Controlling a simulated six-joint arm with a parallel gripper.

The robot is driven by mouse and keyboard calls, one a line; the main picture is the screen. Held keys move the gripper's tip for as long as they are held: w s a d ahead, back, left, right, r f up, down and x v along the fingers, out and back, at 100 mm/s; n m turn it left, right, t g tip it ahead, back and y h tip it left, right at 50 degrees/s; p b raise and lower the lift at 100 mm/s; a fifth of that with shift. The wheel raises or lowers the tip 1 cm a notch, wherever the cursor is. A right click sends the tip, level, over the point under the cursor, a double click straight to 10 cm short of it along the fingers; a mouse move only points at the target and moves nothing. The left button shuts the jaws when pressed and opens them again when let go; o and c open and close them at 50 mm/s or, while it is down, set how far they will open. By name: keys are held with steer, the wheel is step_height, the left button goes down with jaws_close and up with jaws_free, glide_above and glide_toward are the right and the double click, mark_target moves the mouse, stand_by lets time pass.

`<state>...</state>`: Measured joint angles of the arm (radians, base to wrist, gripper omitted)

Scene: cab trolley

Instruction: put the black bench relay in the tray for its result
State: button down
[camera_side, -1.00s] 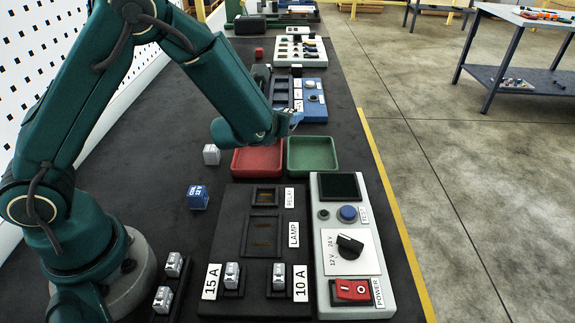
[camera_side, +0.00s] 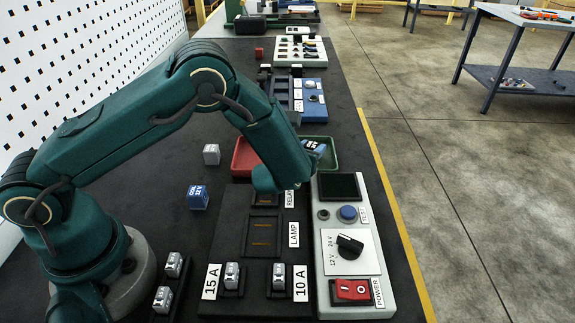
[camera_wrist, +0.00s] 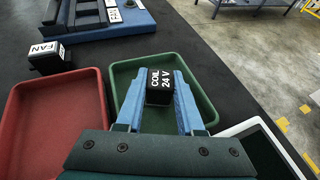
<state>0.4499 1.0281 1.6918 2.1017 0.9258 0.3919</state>
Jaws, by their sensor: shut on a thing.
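My gripper (camera_side: 311,150) is shut on the black relay (camera_wrist: 160,87), whose top label reads "COIL 24 V". In the wrist view the relay sits between the two blue fingers, above the green tray (camera_wrist: 204,112). The side view shows the dark relay (camera_side: 314,145) at the fingertips, over the green tray (camera_side: 331,163), which my arm partly covers. The red tray (camera_wrist: 60,120) stands just left of the green one and looks empty; in the side view my arm hides part of it (camera_side: 242,156). The gap between relay and tray floor is hard to judge.
The tester (camera_side: 349,220) with a dark screen stands in front of the trays, beside the socket board (camera_side: 228,240). A black "FAN" block (camera_wrist: 50,60) is behind the red tray.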

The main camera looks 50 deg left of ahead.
steer(key=shift+f, duration=0.1)
steer(key=c, duration=0.5)
jaws_free()
